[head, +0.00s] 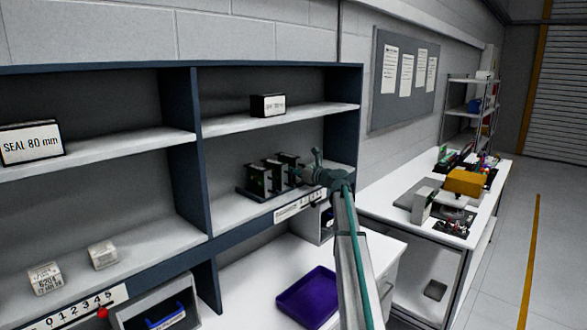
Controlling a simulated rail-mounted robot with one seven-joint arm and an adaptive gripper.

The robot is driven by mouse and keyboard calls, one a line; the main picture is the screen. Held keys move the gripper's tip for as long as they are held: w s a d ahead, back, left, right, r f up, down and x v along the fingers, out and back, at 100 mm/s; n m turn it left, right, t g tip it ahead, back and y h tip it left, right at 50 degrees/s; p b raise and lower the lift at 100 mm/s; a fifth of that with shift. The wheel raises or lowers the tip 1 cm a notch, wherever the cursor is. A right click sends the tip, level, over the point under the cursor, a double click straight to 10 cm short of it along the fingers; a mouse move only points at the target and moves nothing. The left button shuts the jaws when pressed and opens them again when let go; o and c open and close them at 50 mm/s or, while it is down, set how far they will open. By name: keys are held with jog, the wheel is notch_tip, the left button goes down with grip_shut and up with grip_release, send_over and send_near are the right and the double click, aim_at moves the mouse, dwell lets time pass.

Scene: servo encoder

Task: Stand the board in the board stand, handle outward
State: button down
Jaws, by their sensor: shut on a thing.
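The board stand (248,194) is a dark rack on the middle shelf of the right-hand bay. Several dark upright pieces stand at it, close together. My gripper (300,174) is at the stand's right end, reached in from the front right. It is shut on what appears to be the board (288,160), a dark upright piece at that end. The fingers and the board's handle are too small and partly hidden to make out. I cannot tell whether the board is seated in a slot.
The shelf's upright divider (187,150) is left of the stand, and an upper shelf (290,118) with a labelled box (268,105) is above. A purple tray (307,297) lies on the white bench below. Small boxes (103,255) sit in the left bay.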

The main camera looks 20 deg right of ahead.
dwell(0.3)
jog(key=c, duration=0.7)
grip_release()
jog(key=v, duration=1.2)
